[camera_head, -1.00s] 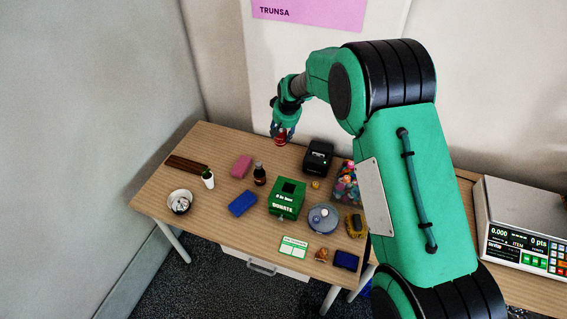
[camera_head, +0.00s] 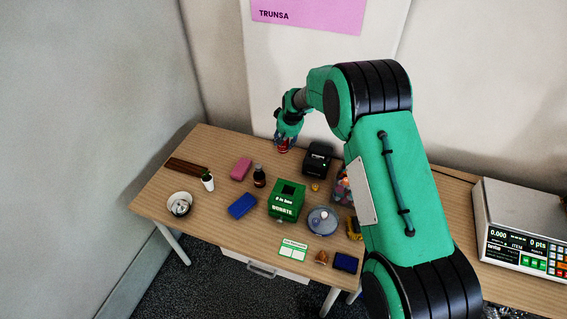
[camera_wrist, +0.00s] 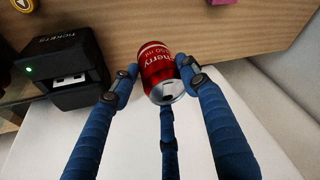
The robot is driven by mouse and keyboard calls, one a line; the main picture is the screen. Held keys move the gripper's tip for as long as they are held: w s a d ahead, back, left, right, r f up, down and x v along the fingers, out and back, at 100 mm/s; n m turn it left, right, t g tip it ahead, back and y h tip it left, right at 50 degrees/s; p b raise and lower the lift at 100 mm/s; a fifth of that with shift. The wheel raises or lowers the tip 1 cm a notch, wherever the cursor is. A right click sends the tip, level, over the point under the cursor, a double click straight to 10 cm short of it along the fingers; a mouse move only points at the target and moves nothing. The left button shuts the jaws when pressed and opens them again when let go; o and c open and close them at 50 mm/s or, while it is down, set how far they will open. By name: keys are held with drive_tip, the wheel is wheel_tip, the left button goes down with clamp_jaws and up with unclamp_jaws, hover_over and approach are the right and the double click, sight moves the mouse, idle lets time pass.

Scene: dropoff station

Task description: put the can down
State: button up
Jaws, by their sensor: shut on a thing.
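A red can (camera_wrist: 158,72) with white "Cherry" lettering and a silver top is between the blue fingers of my gripper (camera_wrist: 160,85) in the wrist view. The fingers are shut on it from both sides, with a third finger below. In the head view the can (camera_head: 282,148) shows as a small red patch under my gripper (camera_head: 284,143), at the back edge of the wooden table (camera_head: 215,148). I cannot tell whether the can touches the table.
A black ticket printer (camera_head: 317,158) stands just right of the can. A dark bottle (camera_head: 259,176), a pink block (camera_head: 241,168) and a green donation box (camera_head: 287,200) stand nearer the front. The wall is close behind. Bare wood lies left of the can.

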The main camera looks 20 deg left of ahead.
sight(285, 152)
drive_tip(key=shift+f+b, duration=0.4)
drive_tip(key=shift+f, duration=2.55)
drive_tip(key=shift+f+b, duration=0.3)
drive_tip(key=shift+f, duration=1.6)
drive_tip(key=shift+f, duration=0.1)
drive_tip(key=o, duration=0.9)
drive_tip(key=shift+s+r, duration=0.1)
drive_tip(key=shift+r, duration=0.45)
drive_tip(key=p+v, duration=0.1)
drive_tip(key=v, duration=1)
